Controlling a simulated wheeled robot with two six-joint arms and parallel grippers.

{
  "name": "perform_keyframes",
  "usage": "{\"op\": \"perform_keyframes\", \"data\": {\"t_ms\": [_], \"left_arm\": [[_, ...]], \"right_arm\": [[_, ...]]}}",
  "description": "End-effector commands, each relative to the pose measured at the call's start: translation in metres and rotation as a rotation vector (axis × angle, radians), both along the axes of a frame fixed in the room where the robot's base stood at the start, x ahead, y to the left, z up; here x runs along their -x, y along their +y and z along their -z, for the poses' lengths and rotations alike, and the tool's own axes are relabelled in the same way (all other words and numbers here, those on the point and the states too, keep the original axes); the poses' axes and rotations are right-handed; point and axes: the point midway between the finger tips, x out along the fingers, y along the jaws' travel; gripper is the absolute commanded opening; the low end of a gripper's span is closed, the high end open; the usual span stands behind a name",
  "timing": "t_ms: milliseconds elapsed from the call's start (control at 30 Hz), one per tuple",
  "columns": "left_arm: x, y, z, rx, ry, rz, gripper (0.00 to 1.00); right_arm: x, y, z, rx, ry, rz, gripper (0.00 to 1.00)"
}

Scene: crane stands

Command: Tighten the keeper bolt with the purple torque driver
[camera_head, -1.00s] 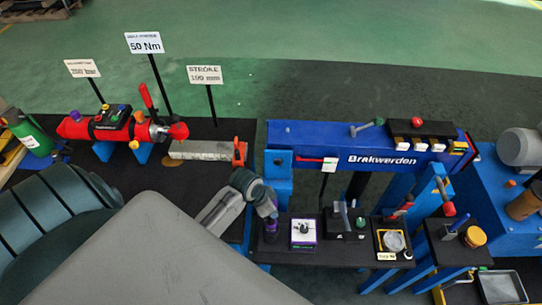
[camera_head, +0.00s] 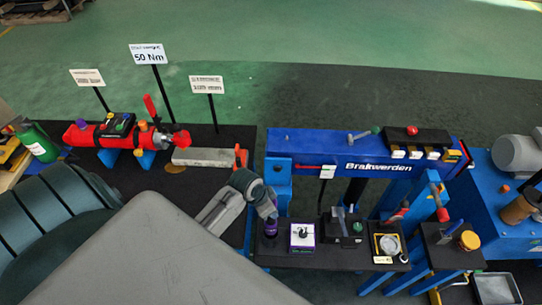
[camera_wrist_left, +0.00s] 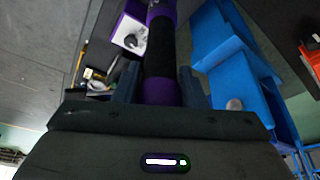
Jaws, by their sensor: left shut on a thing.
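My left gripper (camera_head: 268,207) is shut on the purple torque driver (camera_head: 271,228), at the left end of the black shelf. In the left wrist view the driver (camera_wrist_left: 160,60) has a black grip with purple bands and lies between the two fingers of the left gripper (camera_wrist_left: 162,84). The driver's lower end is hidden, so I cannot tell whether it touches the shelf. A small grey round head (camera_wrist_left: 234,104) shows on a blue part in the wrist view; I cannot tell whether it is the keeper bolt. My right gripper is not in view.
The black shelf (camera_head: 290,260) holds a purple-edged white box (camera_head: 303,237), a black block (camera_head: 340,226) and a tray with a round dial. A blue beam (camera_head: 300,142) stands behind. A red cylinder (camera_head: 80,135) lies at left, near signs on posts.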

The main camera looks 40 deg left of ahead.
Motion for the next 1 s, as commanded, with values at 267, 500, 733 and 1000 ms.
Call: {"op": "perform_keyframes", "data": {"t_ms": [267, 500, 733, 1000], "left_arm": [[-0.002, 0.0, -0.014, 0.0, -0.006, 0.001, 0.0], [-0.002, 0.0, -0.024, 0.0, -0.005, 0.001, 0.0], [-0.002, 0.0, -0.034, 0.0, -0.005, 0.0, 0.0], [-0.002, 0.0, -0.046, 0.0, -0.006, 0.001, 0.0]], "right_arm": [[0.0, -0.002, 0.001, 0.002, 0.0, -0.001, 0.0], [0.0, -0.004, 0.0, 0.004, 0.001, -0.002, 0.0], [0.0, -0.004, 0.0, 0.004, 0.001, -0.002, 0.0], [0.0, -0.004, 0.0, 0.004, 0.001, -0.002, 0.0]]}}
